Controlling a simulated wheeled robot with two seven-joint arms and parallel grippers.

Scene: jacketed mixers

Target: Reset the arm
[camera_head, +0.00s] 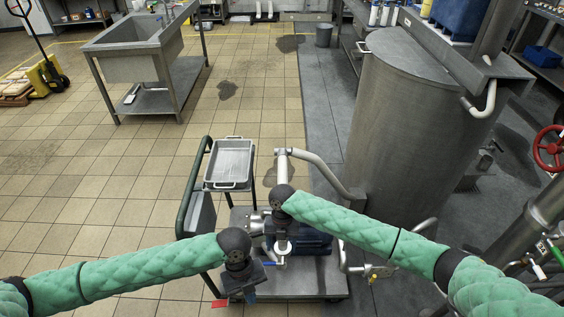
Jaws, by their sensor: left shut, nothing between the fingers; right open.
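My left arm, in a green quilted sleeve, comes in from the left. Its dark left gripper (250,286) hangs downward over the left front of a wheeled cart (322,283), shut with nothing seen in it. My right arm, also in a green sleeve, reaches in from the right across the cart. Its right gripper (282,246) points down in front of a blue motor or pump (308,243), higher in the view than the left one. It is open, and its fingers are hard to tell from the metal fittings behind. Whether either gripper touches the cart's parts cannot be told.
A metal tray (230,163) sits on the cart's raised stand. A large steel tank (405,120) stands close on the right, with a pipe (322,172) towards the cart. A steel sink (140,50) stands back left. The tiled floor (110,190) at left is clear.

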